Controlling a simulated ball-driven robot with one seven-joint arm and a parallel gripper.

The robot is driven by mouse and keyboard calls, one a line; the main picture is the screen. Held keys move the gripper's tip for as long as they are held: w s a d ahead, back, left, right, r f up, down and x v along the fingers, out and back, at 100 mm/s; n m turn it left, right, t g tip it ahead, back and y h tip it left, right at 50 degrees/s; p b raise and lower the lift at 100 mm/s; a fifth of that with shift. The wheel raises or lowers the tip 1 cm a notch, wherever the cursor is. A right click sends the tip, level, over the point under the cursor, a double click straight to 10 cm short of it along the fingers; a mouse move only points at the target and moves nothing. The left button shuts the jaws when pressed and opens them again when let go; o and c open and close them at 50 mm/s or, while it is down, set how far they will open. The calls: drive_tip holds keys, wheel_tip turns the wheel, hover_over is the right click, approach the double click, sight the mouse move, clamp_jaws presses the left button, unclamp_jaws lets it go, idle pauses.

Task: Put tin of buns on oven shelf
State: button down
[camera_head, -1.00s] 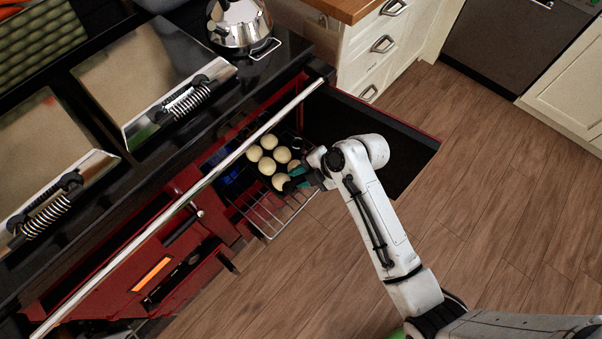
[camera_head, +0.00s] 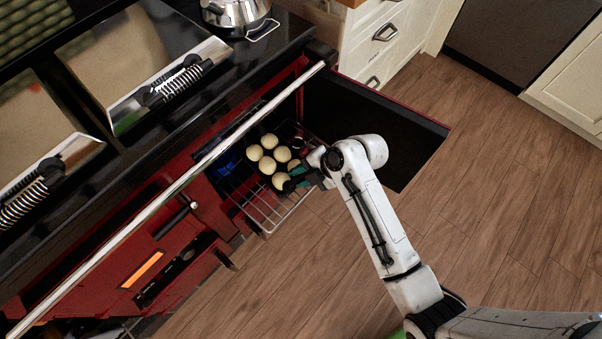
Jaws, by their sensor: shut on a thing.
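The tin of buns (camera_head: 283,143) is dark and holds several pale round buns. It is over the wire oven shelf (camera_head: 266,212), which sticks out of the red range's open oven. My gripper (camera_head: 294,180) is at the tin's near right edge and is shut on it. The fingertips are partly hidden by the tin and my wrist. I cannot tell whether the tin rests on the shelf or is held just above it.
The open oven door (camera_head: 372,130) stands to the right. A steel rail (camera_head: 170,203) runs along the range front, above the oven opening. A kettle (camera_head: 236,12) stands on the cooktop. The wooden floor (camera_head: 480,220) is clear.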

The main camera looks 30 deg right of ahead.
drive_tip(key=shift+f+b, duration=0.45)
drive_tip(key=shift+c, duration=1.2)
unclamp_jaws()
drive_tip(key=shift+r, duration=0.1)
wheel_tip(320, 180, up, 14)
drive_tip(key=p, duration=1.1)
drive_tip(key=s+d+p, duration=0.1)
drive_tip(key=s+d, duration=0.1)
drive_tip(key=s, duration=0.5)
drive_tip(key=s+d+p, duration=0.2)
drive_tip(key=s+d, duration=0.1)
drive_tip(key=s, duration=0.5)
drive_tip(key=shift+s, duration=0.15)
idle(0.3)
idle(0.7)
